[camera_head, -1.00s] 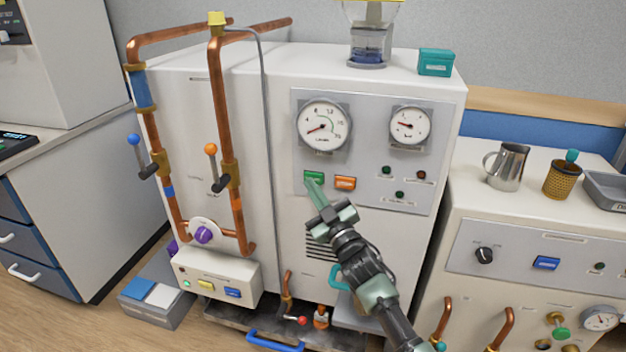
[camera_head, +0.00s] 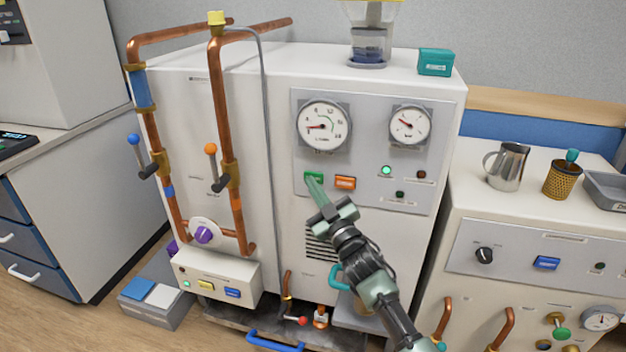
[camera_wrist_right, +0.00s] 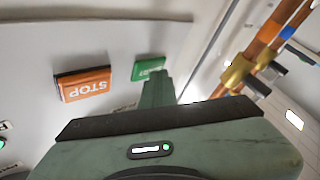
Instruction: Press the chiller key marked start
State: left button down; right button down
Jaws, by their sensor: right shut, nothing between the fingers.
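The chiller's grey front panel (camera_head: 365,210) carries a green key (camera_head: 314,175) and, to its right, an orange key (camera_head: 345,183). In the right wrist view the orange key (camera_wrist_right: 84,84) reads STOP, upside down. The green key (camera_wrist_right: 149,67) also shows there, its marking too small to read surely. My right gripper (camera_head: 313,184) is shut and empty, its fingertips at the lower edge of the green key and covering part of it. I cannot tell exact contact. A green lamp (camera_head: 386,170) on the panel is lit. My left gripper is not in view.
Two round gauges (camera_head: 325,126) (camera_head: 410,125) sit above the keys. Copper pipes (camera_head: 228,130) with lever valves rise on the left. A bench with a metal jug (camera_head: 507,166) stands at right. The panel right of the orange key is flat apart from lamps.

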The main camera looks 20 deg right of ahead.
pick_arm(q)
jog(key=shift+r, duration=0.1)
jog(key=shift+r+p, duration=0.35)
jog(key=shift+p, duration=0.05)
pick_arm(e)
jog(key=shift+s+a, duration=0.45)
jog(key=shift+s, duration=0.25)
